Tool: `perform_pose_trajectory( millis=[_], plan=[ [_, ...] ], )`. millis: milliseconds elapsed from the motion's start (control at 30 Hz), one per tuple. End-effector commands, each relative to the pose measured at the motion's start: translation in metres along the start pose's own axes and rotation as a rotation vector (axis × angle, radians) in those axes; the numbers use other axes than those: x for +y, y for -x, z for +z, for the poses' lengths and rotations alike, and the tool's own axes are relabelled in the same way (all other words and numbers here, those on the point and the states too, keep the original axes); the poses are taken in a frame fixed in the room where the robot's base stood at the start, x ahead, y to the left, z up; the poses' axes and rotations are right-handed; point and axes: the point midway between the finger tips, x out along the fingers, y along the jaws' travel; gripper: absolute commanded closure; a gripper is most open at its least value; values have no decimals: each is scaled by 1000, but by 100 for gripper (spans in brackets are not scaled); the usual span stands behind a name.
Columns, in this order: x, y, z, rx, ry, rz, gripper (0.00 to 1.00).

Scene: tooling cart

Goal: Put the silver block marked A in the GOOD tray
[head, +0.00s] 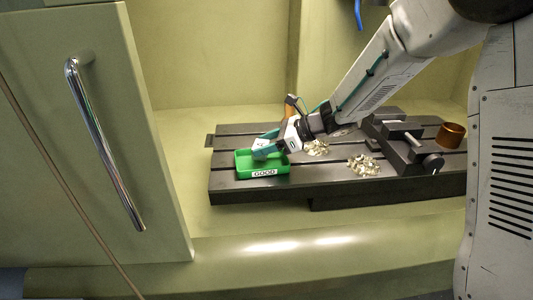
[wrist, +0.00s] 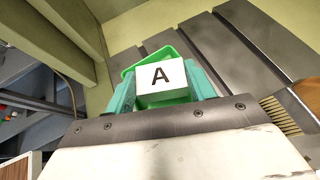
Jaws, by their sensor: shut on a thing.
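The block marked A (wrist: 160,77) shows a white face with a black A in the wrist view, held between the two teal fingers of my gripper (wrist: 160,88). In the head view my gripper (head: 265,147) is over the green GOOD tray (head: 243,172), and the block (head: 261,144) shows as a small pale patch between the fingers. The tray also shows behind the block in the wrist view (wrist: 128,73). My gripper is shut on the block. I cannot tell whether the block touches the tray floor, as the fingers and block hide it.
The tray sits at the left end of a dark slotted table (head: 225,188). Metal chips (head: 364,164) lie on the table, with a vise (head: 405,150) to the right and a copper-coloured cup (head: 451,134) beyond it. A cabinet door with a chrome handle (head: 104,145) stands at left.

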Motion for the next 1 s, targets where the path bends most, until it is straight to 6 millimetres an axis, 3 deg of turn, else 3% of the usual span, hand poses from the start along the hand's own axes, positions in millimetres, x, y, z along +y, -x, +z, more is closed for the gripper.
perform_pose_trajectory(
  millis=[233,600,633,667,1000],
  plan=[
    [0,-14,-28,0,-3,0,74],
    [0,-17,-32,0,-2,0,74],
    [0,-17,-32,0,-2,0,40],
    [0,-16,-32,0,-1,0,37],
    [0,-14,-28,0,1,-1,37]
  ],
)
